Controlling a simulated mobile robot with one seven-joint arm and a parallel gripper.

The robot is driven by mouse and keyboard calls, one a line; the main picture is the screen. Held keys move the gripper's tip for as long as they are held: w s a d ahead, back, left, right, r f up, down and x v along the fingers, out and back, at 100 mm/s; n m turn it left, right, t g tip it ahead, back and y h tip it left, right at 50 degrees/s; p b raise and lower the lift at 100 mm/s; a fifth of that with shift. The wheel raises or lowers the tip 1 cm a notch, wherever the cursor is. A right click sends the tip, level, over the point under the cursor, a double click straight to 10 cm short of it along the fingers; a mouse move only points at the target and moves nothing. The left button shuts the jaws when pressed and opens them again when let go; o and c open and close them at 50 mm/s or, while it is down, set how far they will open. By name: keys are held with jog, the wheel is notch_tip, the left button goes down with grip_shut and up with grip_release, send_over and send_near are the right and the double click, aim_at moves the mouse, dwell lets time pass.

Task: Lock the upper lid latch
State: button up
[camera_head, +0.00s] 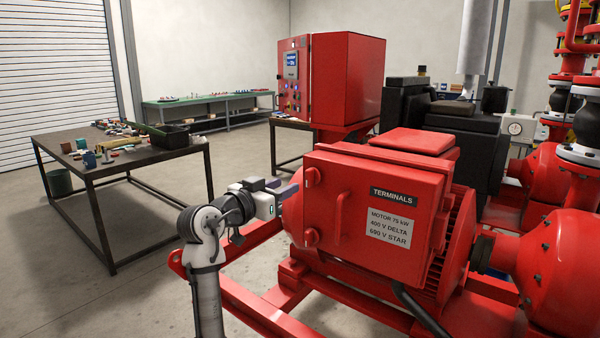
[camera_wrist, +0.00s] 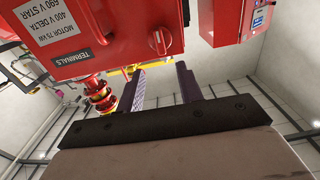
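The red terminal box lid (camera_head: 375,185) has a TERMINALS label and faces the head camera. The upper lid latch (camera_head: 312,177) is a red knob at its top left corner. It also shows in the wrist view (camera_wrist: 160,40), where the lid appears upside down (camera_wrist: 115,30). The lower latch (camera_head: 311,237) is at the lid's lower left. I cannot tell the upper latch's turn angle. My gripper (camera_head: 291,191) is left of the lid, near the upper latch. In the wrist view its fingers (camera_wrist: 161,70) are apart and empty, with the latch beyond the tips.
A red bar handle (camera_head: 342,214) stands out from the lid between the latches. The red skid frame (camera_head: 265,312) runs below my arm. A dark workbench (camera_head: 125,165) with small parts stands at left. A red control cabinet (camera_head: 345,80) stands behind. Floor between bench and skid is clear.

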aim_at(307, 175)
jog(key=p+x, duration=0.2)
jog(key=x, duration=0.6)
jog(key=shift+w+d, duration=0.15)
jog(key=shift+w, duration=0.15)
grip_shut()
